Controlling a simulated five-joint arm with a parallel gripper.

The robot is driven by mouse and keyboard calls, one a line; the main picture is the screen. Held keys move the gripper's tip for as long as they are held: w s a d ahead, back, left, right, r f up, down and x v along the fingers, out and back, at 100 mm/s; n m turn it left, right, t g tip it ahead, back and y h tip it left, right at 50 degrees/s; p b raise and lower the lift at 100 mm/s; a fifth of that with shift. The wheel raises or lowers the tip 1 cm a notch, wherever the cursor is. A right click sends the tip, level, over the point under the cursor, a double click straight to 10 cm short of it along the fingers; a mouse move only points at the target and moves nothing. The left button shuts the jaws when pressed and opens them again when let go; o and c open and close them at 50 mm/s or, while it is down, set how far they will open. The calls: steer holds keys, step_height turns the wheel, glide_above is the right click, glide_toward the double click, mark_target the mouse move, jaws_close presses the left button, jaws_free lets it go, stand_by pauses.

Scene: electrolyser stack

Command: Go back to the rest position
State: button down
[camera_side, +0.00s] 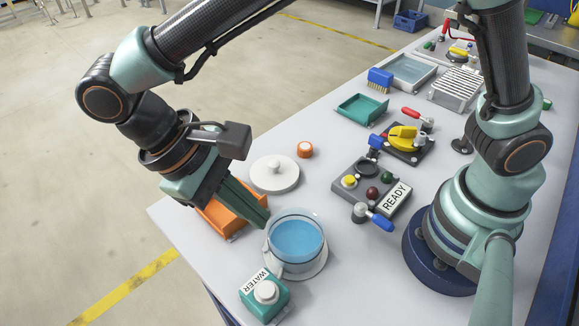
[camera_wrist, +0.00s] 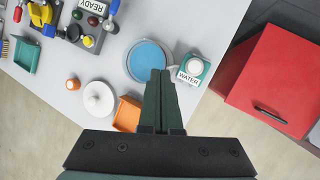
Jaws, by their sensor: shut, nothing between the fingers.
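My gripper (camera_side: 266,222) is shut and empty. In the side view its fingers point down beside the left rim of a glass dish of blue liquid (camera_side: 297,240), above the table; whether they touch the rim I cannot tell. In the wrist view the closed fingers (camera_wrist: 160,75) overlap the right part of the blue dish (camera_wrist: 146,58). An orange tray (camera_side: 228,218) is partly hidden behind the gripper. A teal bottle labelled WATER (camera_side: 265,296) stands in front of the dish.
A white round lid (camera_side: 275,173) and an orange knob (camera_side: 305,149) lie behind the dish. A READY control box (camera_side: 370,189) with a blue-handled valve (camera_side: 378,219) stands to the right. A teal tray (camera_side: 361,109) is farther back. A red cabinet (camera_wrist: 275,80) stands beyond the table edge.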

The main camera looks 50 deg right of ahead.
steer(key=w+d+r+m+t+y, duration=0.1)
steer(key=w+d+r+t, duration=0.1)
steer(key=d, duration=0.7)
steer(key=w+d+r+m+t+y, duration=0.1)
steer(key=w+d+r+t+y, duration=0.1)
steer(key=d, duration=0.7)
steer(key=w+d+r+m+t+y, duration=0.1)
steer(key=d+r+t, duration=0.3)
steer(key=d, duration=0.5)
steer(key=shift+w+d+t, duration=0.15)
steer(key=shift+w+t, duration=0.3)
steer(key=shift+t, duration=0.25)
steer(key=shift+r, duration=0.15)
steer(key=n+g+h, duration=0.4)
steer(key=g+h, duration=0.2)
steer(key=g, duration=0.4)
glide_above(261, 289)
step_height(261, 289, down, 8)
steer(key=shift+f, duration=4.4)
